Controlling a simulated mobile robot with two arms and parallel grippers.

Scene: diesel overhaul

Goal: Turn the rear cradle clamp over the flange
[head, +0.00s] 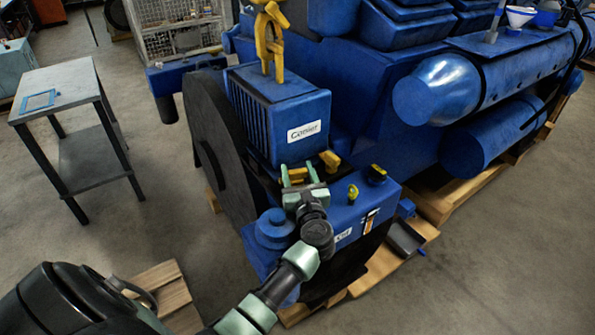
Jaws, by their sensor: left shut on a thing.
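My left gripper (297,178) reaches in from the lower left, and its pale green fingers are shut on a small yellow clamp (298,174) at the foot of the blue cooler. Most of that clamp is hidden by the fingers, so I cannot tell whether it lies over the flange. A second yellow clamp (330,160) sits just right of the fingers, at the cooler's lower corner. The blue cooler (285,117) stands upright on the engine, with a white label on its side. My right gripper is not in view.
A yellow hook (270,38) hangs at the cooler's top. A blue box (345,212) with yellow-topped fittings stands right of my gripper, and a blue round canister (273,228) stands left. A grey table (62,92) is at left. Open floor lies between it and the engine.

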